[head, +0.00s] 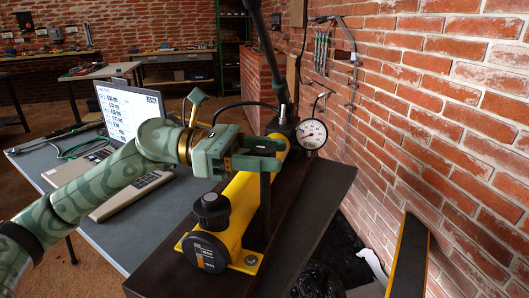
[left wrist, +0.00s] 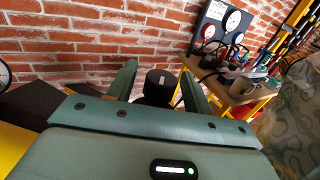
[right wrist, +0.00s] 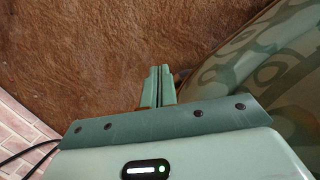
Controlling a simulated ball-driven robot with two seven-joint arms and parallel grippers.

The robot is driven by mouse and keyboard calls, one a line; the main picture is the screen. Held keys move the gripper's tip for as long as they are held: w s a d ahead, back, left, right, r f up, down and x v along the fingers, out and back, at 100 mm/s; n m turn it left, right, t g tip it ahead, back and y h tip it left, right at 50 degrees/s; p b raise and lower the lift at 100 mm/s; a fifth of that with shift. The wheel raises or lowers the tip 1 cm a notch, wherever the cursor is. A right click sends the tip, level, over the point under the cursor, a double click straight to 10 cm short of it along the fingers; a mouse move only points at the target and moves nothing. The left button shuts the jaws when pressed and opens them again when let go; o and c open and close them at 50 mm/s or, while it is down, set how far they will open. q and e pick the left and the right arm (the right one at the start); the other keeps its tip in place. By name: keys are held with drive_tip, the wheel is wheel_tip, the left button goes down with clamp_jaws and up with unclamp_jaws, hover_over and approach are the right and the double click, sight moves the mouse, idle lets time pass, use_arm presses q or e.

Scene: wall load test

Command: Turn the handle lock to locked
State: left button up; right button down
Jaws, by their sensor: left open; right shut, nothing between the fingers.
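A yellow pump cylinder (head: 247,190) lies on a dark base, with a tall black lever (head: 259,42) at its far end. My left gripper (head: 278,154) is open above the cylinder, near a dark upright post (head: 265,205). In the left wrist view, a black knob (left wrist: 158,86) with a pale mark shows between the open fingers, apparently not gripped; it may be the handle lock. Its setting cannot be read. In the head view, the fingers seem to hide it. My right gripper (right wrist: 157,85) is shut and empty over brown floor, outside the head view.
A round gauge (head: 312,134) stands beside the cylinder, and a black knob (head: 211,208) sits on its near end. A brick wall (head: 450,110) bounds the right. A laptop (head: 128,106) stands on the grey table (head: 150,222). A bench (left wrist: 246,92) with a gauge panel shows in the left wrist view.

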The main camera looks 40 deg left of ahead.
use_arm(q)
drive_tip(key=shift+s+a, duration=0.2)
drive_tip(key=shift+a, duration=0.3)
drive_tip(key=p+v, duration=0.4)
drive_tip(key=v, duration=1.1)
use_arm(e)
drive_tip(key=shift+m+y, duration=0.3)
drive_tip(key=shift+m, duration=0.3)
drive_tip(key=s, duration=0.1)
drive_tip(key=s+r, duration=0.1)
drive_tip(key=s, duration=0.1)
drive_tip(key=s+a, duration=0.1)
drive_tip(key=shift+s+r, duration=0.2)
drive_tip(key=shift+r, duration=0.1)
use_arm(q)
drive_tip(key=shift+a+r, duration=0.1)
